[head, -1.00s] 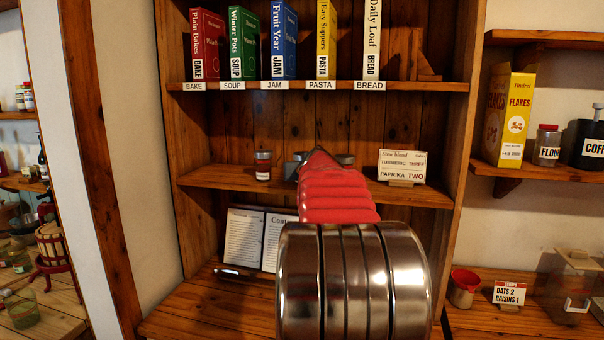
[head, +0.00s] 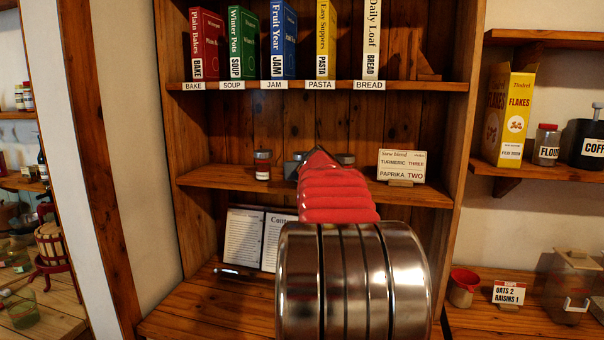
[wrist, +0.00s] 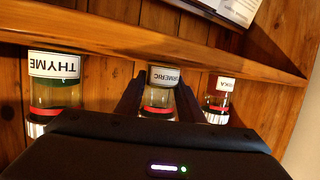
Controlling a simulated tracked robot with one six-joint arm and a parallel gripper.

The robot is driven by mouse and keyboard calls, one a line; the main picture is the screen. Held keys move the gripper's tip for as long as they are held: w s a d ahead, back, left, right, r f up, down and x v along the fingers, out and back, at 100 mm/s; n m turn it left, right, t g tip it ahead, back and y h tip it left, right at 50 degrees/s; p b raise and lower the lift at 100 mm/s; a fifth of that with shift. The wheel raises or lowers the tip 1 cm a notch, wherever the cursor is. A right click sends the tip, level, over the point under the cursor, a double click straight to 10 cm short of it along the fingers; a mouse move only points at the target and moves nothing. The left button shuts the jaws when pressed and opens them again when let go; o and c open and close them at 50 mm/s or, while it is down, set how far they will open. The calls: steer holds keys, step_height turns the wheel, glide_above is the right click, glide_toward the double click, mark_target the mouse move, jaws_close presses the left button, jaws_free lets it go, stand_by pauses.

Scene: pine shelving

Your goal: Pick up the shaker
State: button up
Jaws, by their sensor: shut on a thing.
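The turmeric shaker (wrist: 160,103) is a clear jar with a red band and a white label reading "…RMERIC", upside down in the wrist view. My gripper (wrist: 158,98) has one dark finger on each side of it and is shut on it. A thyme shaker (wrist: 55,92) stands on the left in that view, and a paprika shaker (wrist: 217,98) on the right, both outside the fingers. My red and steel arm hides the gripper and most of the held shaker there.
On the middle shelf (head: 225,177), a card (head: 402,166) reads "turmeric three, paprika two". Labelled books (head: 285,42) stand on the shelf above. An open recipe book (head: 257,237) leans on the counter below. A cereal box (head: 509,115) stands on the right shelf.

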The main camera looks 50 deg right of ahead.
steer(key=shift+r, duration=0.1)
steer(key=shift+r, duration=4.9)
